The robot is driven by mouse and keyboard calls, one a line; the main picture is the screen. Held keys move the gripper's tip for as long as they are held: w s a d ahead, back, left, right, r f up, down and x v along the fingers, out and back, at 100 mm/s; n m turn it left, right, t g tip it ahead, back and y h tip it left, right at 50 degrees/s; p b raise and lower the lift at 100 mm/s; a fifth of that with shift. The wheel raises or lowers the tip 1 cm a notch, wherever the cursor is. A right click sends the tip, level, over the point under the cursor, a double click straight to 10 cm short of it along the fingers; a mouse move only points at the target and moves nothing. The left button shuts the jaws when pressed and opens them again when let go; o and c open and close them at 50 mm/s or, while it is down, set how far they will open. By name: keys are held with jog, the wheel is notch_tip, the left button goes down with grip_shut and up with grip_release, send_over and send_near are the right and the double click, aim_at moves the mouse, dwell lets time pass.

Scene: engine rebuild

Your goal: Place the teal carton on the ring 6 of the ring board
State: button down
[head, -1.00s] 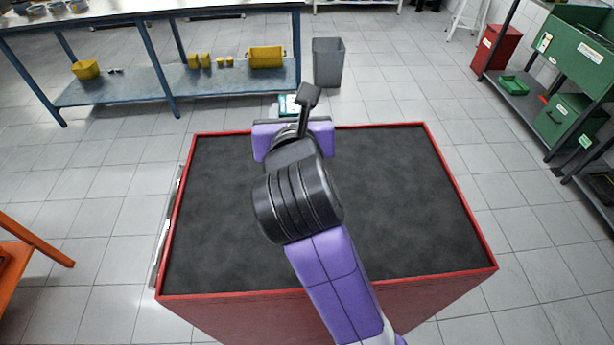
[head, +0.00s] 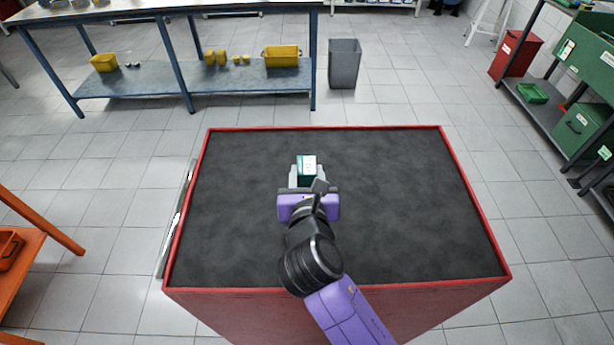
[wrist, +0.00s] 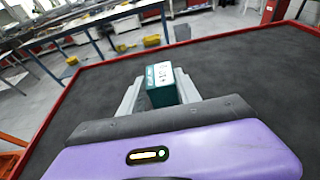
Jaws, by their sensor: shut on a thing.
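The teal carton (head: 307,167) has a white label on its top and is held between the fingers of my gripper (head: 306,178). It is over the dark top of the red cabinet, and I cannot tell how far above the surface it is. In the wrist view the teal carton (wrist: 160,84) stands between the two grey fingers of my gripper (wrist: 160,92). The ring board and ring 6 are not seen in any view.
The red-edged cabinet top (head: 400,220) is otherwise bare. A blue workbench (head: 140,85) with yellow bins stands behind at left. A grey waste bin (head: 344,63) stands beyond the cabinet. A green cabinet (head: 583,125) is at right, an orange bench (head: 50,228) at left.

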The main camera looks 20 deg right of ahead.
jog(key=shift+f, duration=0.35)
jog(key=c, duration=0.9)
grip_release()
jog(key=shift+f, duration=0.15)
jog(key=shift+o, duration=0.2)
